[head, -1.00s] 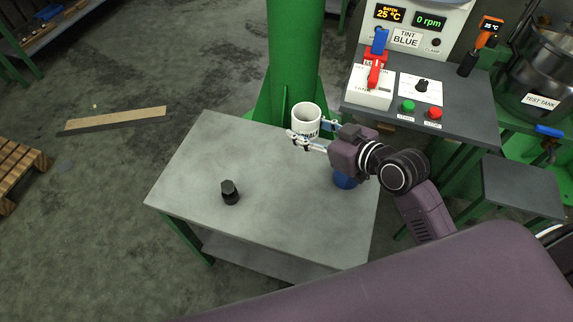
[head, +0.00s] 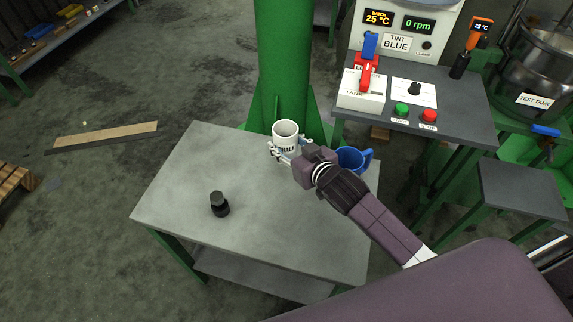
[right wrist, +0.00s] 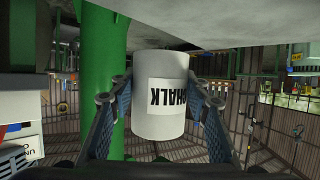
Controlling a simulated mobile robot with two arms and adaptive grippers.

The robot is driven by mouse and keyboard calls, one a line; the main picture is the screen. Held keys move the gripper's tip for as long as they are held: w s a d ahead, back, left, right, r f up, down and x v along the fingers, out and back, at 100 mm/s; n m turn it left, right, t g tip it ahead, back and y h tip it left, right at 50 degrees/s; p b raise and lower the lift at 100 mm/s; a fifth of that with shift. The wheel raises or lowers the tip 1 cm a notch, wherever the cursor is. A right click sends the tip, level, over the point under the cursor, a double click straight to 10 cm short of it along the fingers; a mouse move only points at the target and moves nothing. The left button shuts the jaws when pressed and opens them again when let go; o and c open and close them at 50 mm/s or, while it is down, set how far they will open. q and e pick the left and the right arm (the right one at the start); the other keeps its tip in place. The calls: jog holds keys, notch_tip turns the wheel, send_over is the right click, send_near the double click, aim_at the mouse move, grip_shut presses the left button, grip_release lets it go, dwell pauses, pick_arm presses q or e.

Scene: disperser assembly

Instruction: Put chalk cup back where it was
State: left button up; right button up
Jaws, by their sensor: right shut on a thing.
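The white chalk cup (head: 286,133) with a dark "CHALK" label is at the back edge of the grey table (head: 240,245), in front of the green column. My right gripper (head: 290,146) is shut on it, one finger on each side. In the right wrist view the cup (right wrist: 160,95) fills the space between the two fingers (right wrist: 160,105), and its label appears upside down. I cannot tell whether the cup's base touches the table. My left gripper is not in view.
A blue mug (head: 350,158) stands on the table just right of my right gripper, partly hidden by it. A black knob-like part (head: 219,204) stands front left. The green column (head: 285,75) rises behind the table.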

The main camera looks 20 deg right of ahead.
aim_at(287, 172)
notch_tip(287, 172, down, 9)
jog(key=shift+r+b, duration=0.15)
jog(key=shift+b, duration=0.2)
jog(key=o, duration=1.3)
jog(key=shift+c, duration=0.2)
jog(key=shift+s, duration=0.15)
jog(key=v, duration=1.2)
jog(key=shift+r, duration=0.15)
